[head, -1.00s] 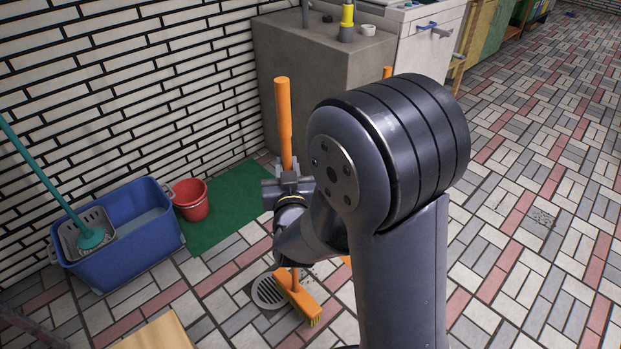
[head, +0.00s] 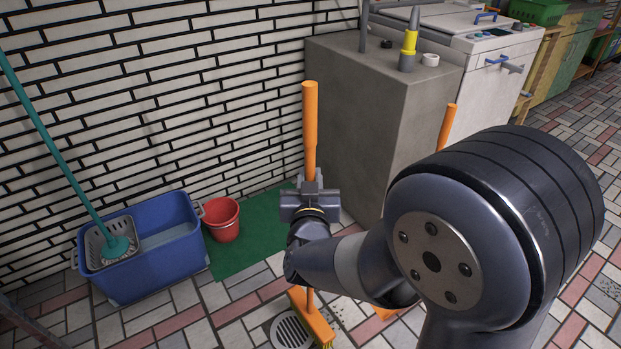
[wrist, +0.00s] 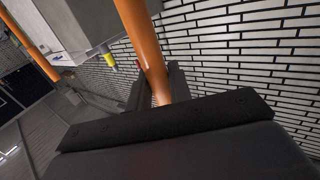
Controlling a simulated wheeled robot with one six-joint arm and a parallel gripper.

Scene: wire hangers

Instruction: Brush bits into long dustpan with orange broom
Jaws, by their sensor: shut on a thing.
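The orange broom (head: 310,120) stands nearly upright, with my gripper (head: 310,190) shut on its handle. Its head (head: 312,318) is low by the floor beside the round drain; I cannot tell whether the bristles touch. A second orange handle (head: 447,126) rises behind my arm, and an orange piece (head: 385,313) shows low beneath the arm. These may be the long dustpan, mostly hidden. Small dark bits (head: 337,307) lie on the tiles right of the broom head. In the wrist view the broom handle (wrist: 143,45) passes between my gripper's fingers (wrist: 158,88).
A round floor drain (head: 290,334) is left of the broom head. A green mat (head: 250,245), red bucket (head: 222,220) and blue mop bucket (head: 150,265) with a teal mop line the wall. A grey block (head: 350,120) stands behind the broom. Tiled floor is open at right.

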